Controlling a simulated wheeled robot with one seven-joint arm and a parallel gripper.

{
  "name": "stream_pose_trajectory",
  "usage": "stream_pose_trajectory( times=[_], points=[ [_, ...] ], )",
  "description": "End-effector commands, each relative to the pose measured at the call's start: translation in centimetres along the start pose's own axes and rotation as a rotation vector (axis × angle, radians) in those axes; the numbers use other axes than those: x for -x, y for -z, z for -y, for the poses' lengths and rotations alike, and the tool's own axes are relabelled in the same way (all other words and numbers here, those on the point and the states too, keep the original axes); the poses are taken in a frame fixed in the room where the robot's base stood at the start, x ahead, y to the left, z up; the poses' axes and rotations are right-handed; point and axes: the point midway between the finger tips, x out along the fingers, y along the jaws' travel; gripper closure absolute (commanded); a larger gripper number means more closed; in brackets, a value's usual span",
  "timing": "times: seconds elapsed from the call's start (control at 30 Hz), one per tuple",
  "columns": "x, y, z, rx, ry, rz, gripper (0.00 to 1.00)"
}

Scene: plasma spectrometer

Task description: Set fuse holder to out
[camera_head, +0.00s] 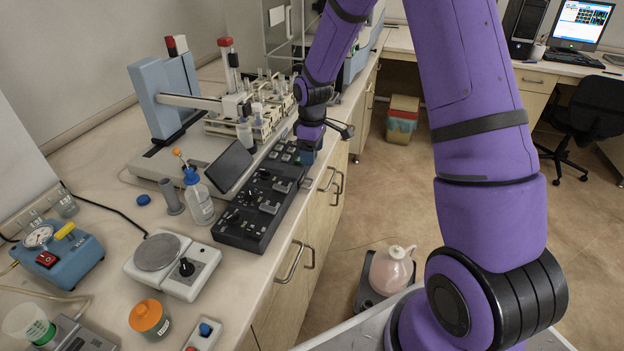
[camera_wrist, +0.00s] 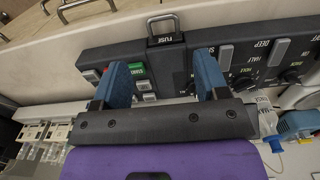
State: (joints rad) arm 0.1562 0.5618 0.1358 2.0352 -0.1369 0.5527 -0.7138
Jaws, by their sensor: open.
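The fuse holder (camera_wrist: 165,39) is a small dark block marked FUSE with a metal loop handle. It sits at the edge of the black control panel (camera_wrist: 183,62) at the top middle of the wrist view. My gripper (camera_wrist: 163,70) has its two blue fingers spread apart, with nothing held between them. The fuse holder lies beyond the fingertips, between their lines, and I see no contact. In the head view my gripper (camera_head: 309,150) is at the far end of the panel (camera_head: 262,200), by the bench's front edge. The fuse holder cannot be made out there.
A green button (camera_wrist: 137,69) and several grey switches and knobs are close to the fingers. A tilted dark screen (camera_head: 229,167), a tube rack (camera_head: 262,120) and a wash bottle (camera_head: 199,203) stand behind the panel. The floor in front is mostly open.

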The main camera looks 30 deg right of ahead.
Motion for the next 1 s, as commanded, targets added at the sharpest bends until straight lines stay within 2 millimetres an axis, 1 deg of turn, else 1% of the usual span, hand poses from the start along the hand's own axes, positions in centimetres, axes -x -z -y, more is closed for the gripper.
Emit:
stream_pose_trajectory(
  times=[0.17,0.4,0.6,0.8,1.0],
  points=[
    [-2.6,0.0,0.1,0.001,0.004,0.003,0.33],
    [-6.8,0.0,0.1,0.001,0.002,0.002,0.33],
    [-9.2,0.0,0.1,0.001,0.001,0.002,0.33],
    [-10.1,0.0,0.0,0.0,0.0,0.001,0.33],
    [-10.2,0.0,0.0,0.0,-0.001,0.0,0.33]
  ],
)
